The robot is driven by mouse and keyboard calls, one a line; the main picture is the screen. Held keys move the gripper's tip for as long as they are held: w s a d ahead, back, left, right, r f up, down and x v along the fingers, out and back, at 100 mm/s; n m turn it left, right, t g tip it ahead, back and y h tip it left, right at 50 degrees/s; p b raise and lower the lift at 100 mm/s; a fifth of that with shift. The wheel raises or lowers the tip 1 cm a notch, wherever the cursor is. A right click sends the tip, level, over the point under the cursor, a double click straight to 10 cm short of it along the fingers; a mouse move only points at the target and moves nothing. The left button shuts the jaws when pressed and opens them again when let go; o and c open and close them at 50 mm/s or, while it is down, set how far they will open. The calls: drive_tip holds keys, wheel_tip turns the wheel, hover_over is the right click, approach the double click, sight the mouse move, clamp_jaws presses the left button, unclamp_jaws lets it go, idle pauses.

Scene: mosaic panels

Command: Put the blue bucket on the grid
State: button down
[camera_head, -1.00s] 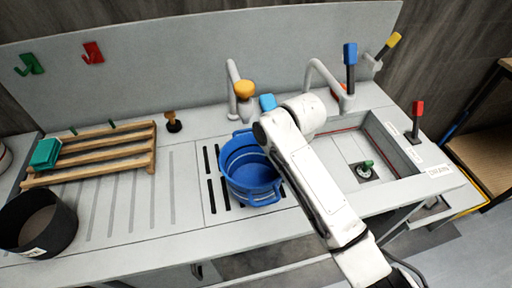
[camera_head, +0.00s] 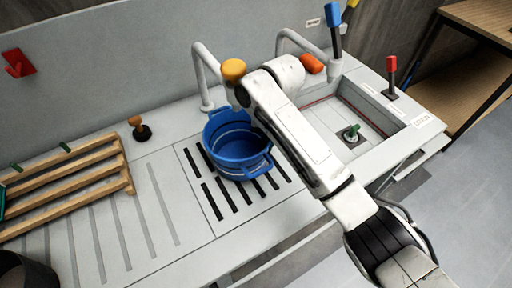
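The blue bucket (camera_head: 234,147) stands upright on the slotted black grid (camera_head: 218,196) in the middle of the counter. Grid slots show to its left and in front of it; the bucket covers the rest of the grid behind and below it. My white arm reaches up from the lower right, and its far end is just right of and above the bucket. My gripper's fingers are hidden behind the arm, so I cannot tell whether they touch the bucket.
A sink basin (camera_head: 358,103) with a green-topped drain plug (camera_head: 351,133) lies to the right. Two grey faucets stand behind, one with an orange knob (camera_head: 233,70). A wooden rack (camera_head: 70,186) and a dark pot (camera_head: 24,272) are at left. The ribbed counter between is clear.

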drive_tip(key=shift+d, duration=0.2)
drive_tip(key=shift+a+f, duration=0.1)
drive_tip(key=shift+f, duration=0.05)
drive_tip(key=c, duration=1.7)
unclamp_jaws()
drive_tip(key=o, duration=0.4)
drive_tip(key=shift+o, duration=0.2)
wheel_tip(320, 180, up, 12)
drive_tip(key=d+p, duration=0.1)
drive_tip(key=p, duration=0.1)
drive_tip(key=shift+w+d, duration=0.1)
